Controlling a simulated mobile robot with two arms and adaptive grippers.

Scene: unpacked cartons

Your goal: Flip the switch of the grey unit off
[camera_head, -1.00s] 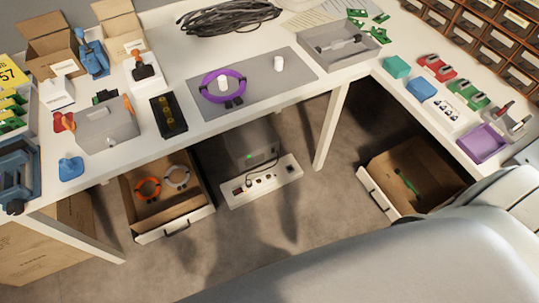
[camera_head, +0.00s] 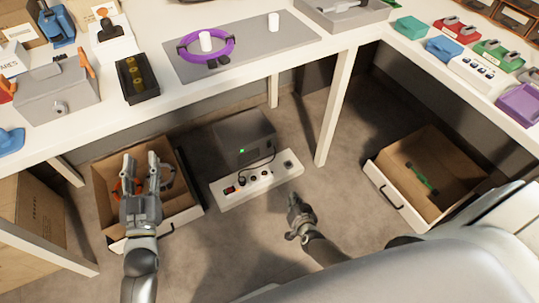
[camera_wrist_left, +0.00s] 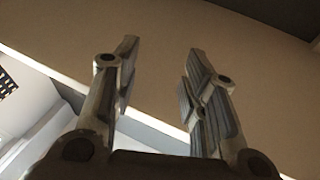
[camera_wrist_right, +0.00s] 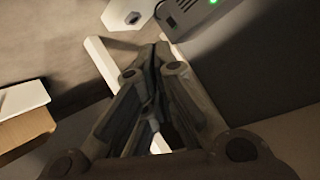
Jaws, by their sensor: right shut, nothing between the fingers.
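A dark grey box-shaped unit (camera_head: 243,138) with a lit green light stands on the floor under the table, behind a white power strip (camera_head: 258,180). A dark cable shows between the unit and the strip. A red switch shows near the strip's left end; I cannot make out the unit's own switch. My right gripper (camera_head: 294,199) is shut and empty, to the right of and in front of the strip. The right wrist view shows the unit's vented edge and green light (camera_wrist_right: 195,12) beyond the closed fingers. My left gripper (camera_head: 141,158) is open and empty above the left drawer.
The left open drawer (camera_head: 184,222) holds orange and grey rings. The right open drawer (camera_head: 392,205) holds a green item. A white table leg (camera_head: 335,110) stands right of the unit. The tabletop edge overhangs the unit.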

